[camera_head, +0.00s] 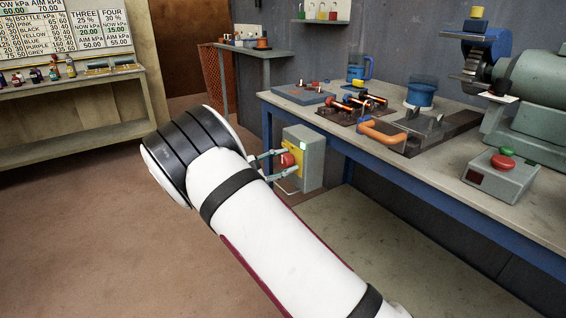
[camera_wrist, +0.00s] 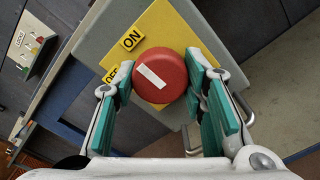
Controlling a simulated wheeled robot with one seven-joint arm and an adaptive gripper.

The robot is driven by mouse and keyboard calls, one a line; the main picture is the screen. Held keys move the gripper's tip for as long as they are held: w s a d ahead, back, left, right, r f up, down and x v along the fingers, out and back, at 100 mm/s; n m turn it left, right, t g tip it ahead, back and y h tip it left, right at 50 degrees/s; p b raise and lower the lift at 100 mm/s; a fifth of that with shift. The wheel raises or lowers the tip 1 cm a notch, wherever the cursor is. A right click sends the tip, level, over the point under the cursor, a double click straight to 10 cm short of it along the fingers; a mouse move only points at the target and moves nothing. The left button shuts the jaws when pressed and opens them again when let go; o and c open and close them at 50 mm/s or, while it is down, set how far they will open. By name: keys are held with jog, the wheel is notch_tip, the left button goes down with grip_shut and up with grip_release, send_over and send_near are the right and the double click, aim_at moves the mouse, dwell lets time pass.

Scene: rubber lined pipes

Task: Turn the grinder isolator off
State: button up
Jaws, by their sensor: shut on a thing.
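The grinder isolator (camera_head: 304,150) is a grey box with a yellow plate, mounted at the front left edge of the workbench, below its top. Its round red knob (camera_wrist: 160,75) has a white bar across it. In the wrist view the bar lies at a slant, its upper left end pointing between the ON label (camera_wrist: 132,38) and the partly hidden OFF label (camera_wrist: 111,74). My gripper (camera_head: 279,163) reaches the box from the left. Its green-padded fingers (camera_wrist: 164,88) stand on either side of the red knob, shut on it.
The workbench (camera_head: 350,138) carries a tool tray, an orange-handled tool, a blue cup and a grey grinder (camera_head: 535,85). A switch box with a red button (camera_head: 502,164) stands near the front edge. Open floor (camera_head: 110,230) lies at left.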

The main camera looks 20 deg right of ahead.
jog(key=n+p, duration=0.3)
jog(key=p, duration=0.1)
jog(key=shift+s+r+n, duration=0.1)
jog(key=shift+n, duration=0.3)
jog(key=n+p, duration=0.2)
jog(key=n, duration=0.2)
jog(key=n+p, duration=0.1)
jog(key=n, duration=0.4)
jog(key=n+p, duration=0.1)
jog(key=n, duration=0.3)
jog(key=shift+n, duration=0.4)
jog(key=o, duration=1.2)
jog(key=shift+c, duration=0.2)
jog(key=v, duration=1.2)
